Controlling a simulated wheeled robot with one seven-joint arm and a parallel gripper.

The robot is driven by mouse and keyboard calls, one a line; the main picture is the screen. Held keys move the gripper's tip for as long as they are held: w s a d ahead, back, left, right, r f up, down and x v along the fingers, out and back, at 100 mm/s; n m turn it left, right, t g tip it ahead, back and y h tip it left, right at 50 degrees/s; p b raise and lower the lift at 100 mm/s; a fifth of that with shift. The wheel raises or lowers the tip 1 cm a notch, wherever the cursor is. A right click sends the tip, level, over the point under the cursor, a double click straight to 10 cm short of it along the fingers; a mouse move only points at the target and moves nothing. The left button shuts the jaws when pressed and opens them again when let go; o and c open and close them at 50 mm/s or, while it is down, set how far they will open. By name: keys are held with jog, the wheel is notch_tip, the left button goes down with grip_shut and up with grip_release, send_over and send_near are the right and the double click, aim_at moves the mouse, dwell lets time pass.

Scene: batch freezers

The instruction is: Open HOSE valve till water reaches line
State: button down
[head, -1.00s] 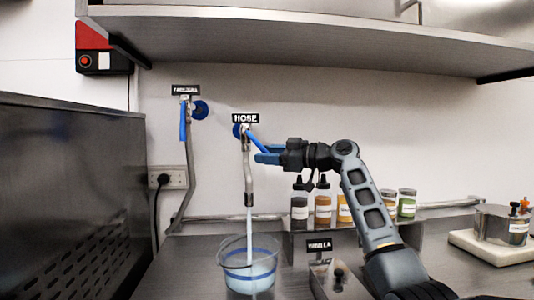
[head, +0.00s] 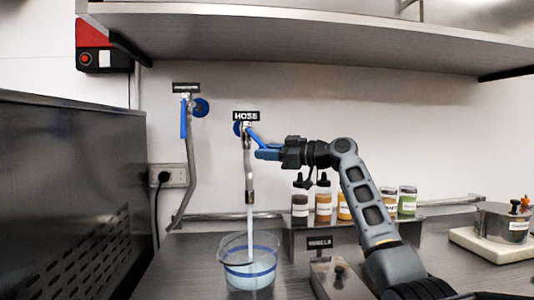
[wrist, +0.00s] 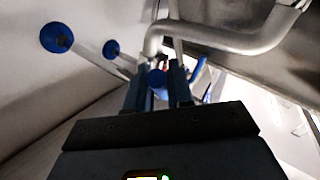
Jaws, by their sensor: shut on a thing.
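The HOSE valve has a blue lever (head: 255,138) below the black HOSE label (head: 246,116). My gripper (head: 264,154) is at the lever's lower end and shut on it. In the wrist view a blue piece (wrist: 157,78) shows between the fingers (wrist: 160,92). Water (head: 250,222) runs from the metal hose spout (head: 249,180) into a clear bucket (head: 226,250). The bucket has a blue line around it. Pale blue water stands in it, with its surface close to the line; I cannot tell exactly whether it touches.
A second valve with a blue lever (head: 184,119) hangs to the left. Labelled bottles (head: 300,206) and jars (head: 407,203) stand behind my arm. A small metal container (head: 340,280) is right of the bucket. A shelf (head: 300,35) spans above.

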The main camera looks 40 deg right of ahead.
jog(key=shift+s+d+r, duration=0.1)
jog(key=shift+d, duration=0.05)
jog(key=r+n+g, duration=0.1)
jog(key=d+r+g+h+p, duration=0.1)
jog(key=shift+s+d+r+n+g+h, duration=0.1)
jog(key=shift+s+d+n+g+h, duration=0.05)
jog(key=shift+s+n+g+h, duration=0.2)
jog(key=shift+s+d+r+n+g+h+p, duration=0.15)
jog(key=shift+r+n+g+h+p, duration=0.2)
jog(key=shift+r+g+h+p, duration=0.45)
jog(key=shift+s+d+r+n+g+h+p, duration=0.15)
jog(key=shift+r+n+g+h+p, duration=0.3)
jog(key=shift+p, duration=0.55)
jog(key=shift+s+d+r+n+g+h+p, duration=0.15)
jog(key=shift+r+n+g+h+p, duration=0.1)
jog(key=shift+r+g+h+p, duration=0.4)
jog(key=shift+p, duration=0.35)
jog(key=c, duration=1.1)
grip_release()
